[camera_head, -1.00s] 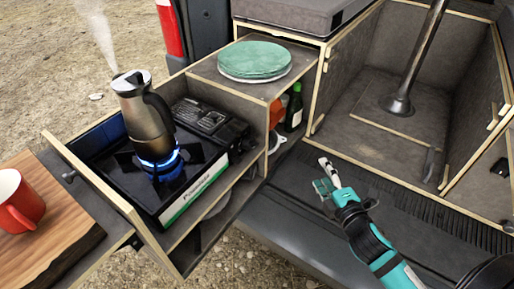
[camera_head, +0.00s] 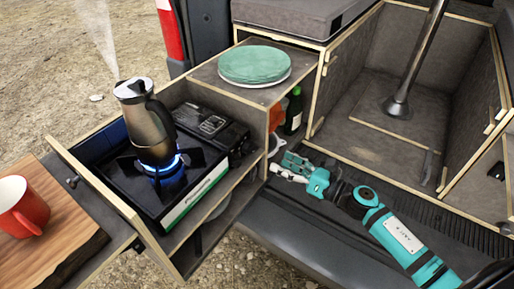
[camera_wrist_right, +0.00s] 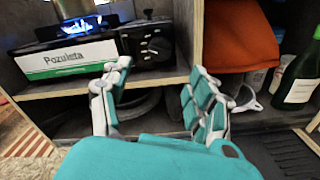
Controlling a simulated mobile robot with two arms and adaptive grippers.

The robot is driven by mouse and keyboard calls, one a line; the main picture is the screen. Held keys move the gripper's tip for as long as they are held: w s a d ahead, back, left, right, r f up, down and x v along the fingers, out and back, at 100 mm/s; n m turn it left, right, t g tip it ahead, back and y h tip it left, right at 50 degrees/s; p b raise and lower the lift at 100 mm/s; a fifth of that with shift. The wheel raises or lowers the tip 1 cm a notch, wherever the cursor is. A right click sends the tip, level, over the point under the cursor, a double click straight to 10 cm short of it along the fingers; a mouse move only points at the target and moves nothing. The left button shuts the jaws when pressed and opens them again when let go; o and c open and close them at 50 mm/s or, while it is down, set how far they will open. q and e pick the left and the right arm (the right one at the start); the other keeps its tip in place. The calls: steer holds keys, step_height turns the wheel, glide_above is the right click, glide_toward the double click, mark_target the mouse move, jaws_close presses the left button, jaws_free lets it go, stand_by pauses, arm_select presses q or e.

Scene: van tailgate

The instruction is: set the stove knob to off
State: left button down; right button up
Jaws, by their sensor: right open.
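The black camping stove (camera_head: 160,185) sits in the pulled-out drawer with a blue flame (camera_head: 160,166) burning under a steaming metal moka pot (camera_head: 148,122). In the right wrist view, the stove's black knob (camera_wrist_right: 157,48) shows on its front panel, right of the green and white "Pozulista" label (camera_wrist_right: 70,58). The knob's exact setting cannot be read. My right gripper (camera_head: 282,168) is right of the stove, near the shelf front; in the right wrist view, its spread, empty fingers (camera_wrist_right: 158,92) point toward the stove front, below the knob and apart from it. My left gripper is not in view.
A red mug (camera_head: 22,207) stands on a wooden board at left. Green plates (camera_head: 255,62) sit on the cabinet top. A green bottle (camera_wrist_right: 299,78) and an orange item (camera_wrist_right: 240,38) are in the compartment right of the stove.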

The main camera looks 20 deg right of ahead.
mark_target(255, 151)
steer(key=p+x, duration=0.1)
steer(key=x, duration=0.8)
steer(key=shift+w, duration=0.1)
steer(key=c, duration=1.2)
steer(key=shift+o, duration=0.2)
steer(key=shift+m+p, duration=0.3)
steer(key=shift+m, duration=0.1)
steer(key=m+p, duration=0.1)
steer(key=m, duration=0.4)
steer(key=shift+r+m+p, duration=0.1)
steer(key=shift+m+p, duration=0.2)
steer(key=shift+p, duration=0.1)
steer(key=m+p, duration=0.1)
steer(key=m, duration=0.3)
steer(key=shift+m+p, duration=0.6)
steer(key=shift+m, duration=0.8)
